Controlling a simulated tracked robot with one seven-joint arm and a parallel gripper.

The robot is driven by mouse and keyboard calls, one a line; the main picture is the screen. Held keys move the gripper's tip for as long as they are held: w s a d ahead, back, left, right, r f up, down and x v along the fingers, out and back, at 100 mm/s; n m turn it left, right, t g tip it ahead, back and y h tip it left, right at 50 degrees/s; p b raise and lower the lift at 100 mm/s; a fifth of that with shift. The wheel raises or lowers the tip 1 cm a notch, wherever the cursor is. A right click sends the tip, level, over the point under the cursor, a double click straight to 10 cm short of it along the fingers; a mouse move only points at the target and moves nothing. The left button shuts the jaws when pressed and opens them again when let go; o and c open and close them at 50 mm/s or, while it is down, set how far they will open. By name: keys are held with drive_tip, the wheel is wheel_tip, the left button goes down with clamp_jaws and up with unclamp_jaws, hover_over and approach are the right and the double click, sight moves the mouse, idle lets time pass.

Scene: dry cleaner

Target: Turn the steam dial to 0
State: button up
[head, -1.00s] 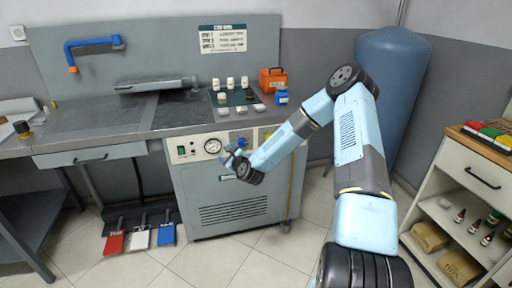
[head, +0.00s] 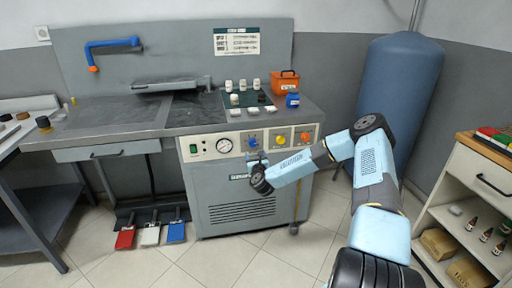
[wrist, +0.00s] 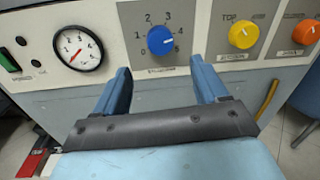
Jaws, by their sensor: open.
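The steam dial (wrist: 160,40) is a round blue knob on a grey plate with numbers around it, in the top middle of the wrist view. It also shows on the cabinet's front panel in the head view (head: 252,142). I cannot clearly tell which number it points to. My gripper (wrist: 162,76) is open and empty, with one blue finger to the left of and below the dial and the other to the right of and below it. The fingers appear apart from the knob. In the head view my gripper (head: 256,158) is just below the dial.
A pressure gauge (wrist: 78,47) and a green switch (wrist: 8,60) are left of the dial. A yellow knob (wrist: 243,34) and an orange knob (wrist: 305,32) are to its right. A wooden shelf unit (head: 470,195) stands at the right.

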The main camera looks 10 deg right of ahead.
sight(253, 144)
drive_tip(key=w, duration=0.9)
drive_tip(key=shift+w+d, duration=0.1)
drive_tip(key=shift+d, duration=0.25)
drive_tip(key=shift+c, duration=0.2)
